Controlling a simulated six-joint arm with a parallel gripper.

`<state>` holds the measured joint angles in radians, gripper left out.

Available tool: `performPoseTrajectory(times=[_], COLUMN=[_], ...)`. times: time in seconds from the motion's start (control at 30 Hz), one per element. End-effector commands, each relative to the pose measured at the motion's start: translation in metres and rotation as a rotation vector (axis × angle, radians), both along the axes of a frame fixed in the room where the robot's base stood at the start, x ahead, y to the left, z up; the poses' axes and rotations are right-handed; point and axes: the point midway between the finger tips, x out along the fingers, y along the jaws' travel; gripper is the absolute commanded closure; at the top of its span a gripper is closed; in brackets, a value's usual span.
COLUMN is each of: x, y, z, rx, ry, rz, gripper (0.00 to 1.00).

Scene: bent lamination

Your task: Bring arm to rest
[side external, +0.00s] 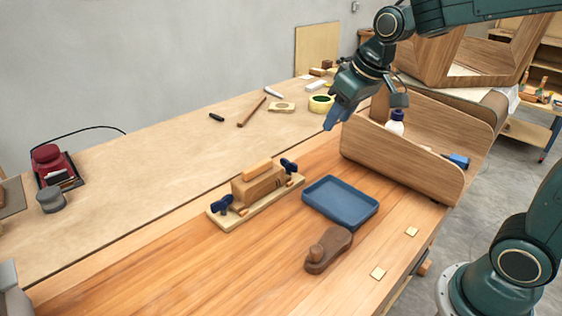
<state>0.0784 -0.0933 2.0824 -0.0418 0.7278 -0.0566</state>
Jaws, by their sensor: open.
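My gripper (369,108) is open and hangs at the upper right, in front of the wooden divided box (400,157). One blue finger points down and to the left, the other is at the right near a white bottle (396,122). Nothing shows between the fingers. A wooden form with a bent wood piece (257,187) sits on a light board (222,215) at the middle of the bench, with dark blue clamps (221,204) at its ends. An empty blue tray (340,201) lies to its right.
A dark wooden hand tool (328,250) lies in front of the tray. Two small pale squares (378,273) lie near the bench's right edge. A tape roll (321,103), sticks and small blocks are at the back. A red device (48,165) stands at left.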

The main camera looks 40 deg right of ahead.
Motion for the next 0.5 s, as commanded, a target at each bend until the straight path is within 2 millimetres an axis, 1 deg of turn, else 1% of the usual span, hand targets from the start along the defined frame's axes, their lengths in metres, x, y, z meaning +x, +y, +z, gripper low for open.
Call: performPoseTrajectory(times=[0.03, 0.2, 0.33, 0.5], x=[-0.013, -0.052, -0.082, -0.12], y=[0.002, 0.008, 0.012, 0.016], z=[0.005, 0.015, 0.018, 0.018], rx=[0.0, -0.001, -0.001, 0.001], ry=[-0.007, -0.02, -0.03, -0.042], rz=[0.001, 0.0, -0.002, -0.006], gripper=[0.58, 0.58, 0.58, 0.58])
